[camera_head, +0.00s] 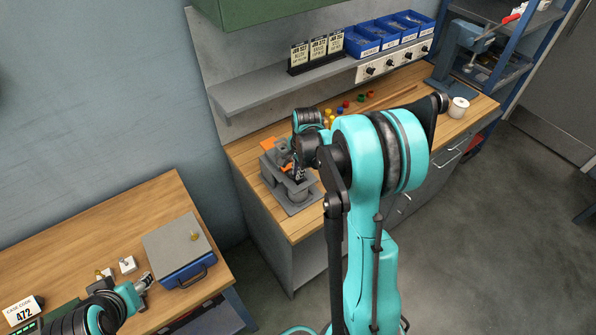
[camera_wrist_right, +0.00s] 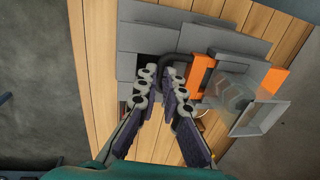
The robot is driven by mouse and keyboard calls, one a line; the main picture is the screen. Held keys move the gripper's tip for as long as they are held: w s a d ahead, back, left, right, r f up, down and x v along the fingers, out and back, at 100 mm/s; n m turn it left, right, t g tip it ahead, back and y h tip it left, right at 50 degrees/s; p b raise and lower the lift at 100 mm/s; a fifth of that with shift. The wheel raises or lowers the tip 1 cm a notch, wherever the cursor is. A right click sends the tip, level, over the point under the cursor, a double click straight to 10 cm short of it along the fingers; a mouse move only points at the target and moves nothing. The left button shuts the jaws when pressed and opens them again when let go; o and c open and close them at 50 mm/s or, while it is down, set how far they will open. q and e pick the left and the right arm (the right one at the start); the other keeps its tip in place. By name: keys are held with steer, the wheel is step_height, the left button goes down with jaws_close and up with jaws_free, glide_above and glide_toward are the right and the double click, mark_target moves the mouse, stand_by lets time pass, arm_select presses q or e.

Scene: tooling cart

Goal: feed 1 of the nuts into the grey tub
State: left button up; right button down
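A grey fixture (camera_head: 292,192) with orange parts stands on the wooden bench; I cannot tell which part of it, if any, is the grey tub. In the right wrist view it shows grey plates (camera_wrist_right: 148,37), an orange bracket (camera_wrist_right: 201,75) and a clear box (camera_wrist_right: 262,118). My right gripper (camera_wrist_right: 163,74) is over it, its two fingertips close together at a dark curved bar (camera_wrist_right: 188,56); whether they hold it is unclear. My left gripper (camera_head: 146,281) is low at the left table. A small brass-coloured piece (camera_head: 194,236) stands on a grey-topped blue case; I cannot tell whether it is a nut.
The blue case (camera_head: 187,276) and a white block (camera_head: 127,265) are on the left table. Small coloured pieces (camera_head: 345,104) lie behind my right arm. A shelf (camera_head: 250,93) bears blue bins (camera_head: 361,41). A bench press (camera_head: 458,58) and white roll (camera_head: 458,107) stand at the right.

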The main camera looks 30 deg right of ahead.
steer(key=shift+w+a+r+b, duration=0.1)
steer(key=shift+w+b, duration=0.2)
steer(key=shift+w, duration=0.3)
steer(key=c, duration=2.1)
jaws_free()
steer(key=shift+c, duration=0.2)
steer(key=o, duration=0.5)
steer(key=shift+w, duration=0.15)
step_height(320, 180, up, 12)
steer(key=s, duration=0.2)
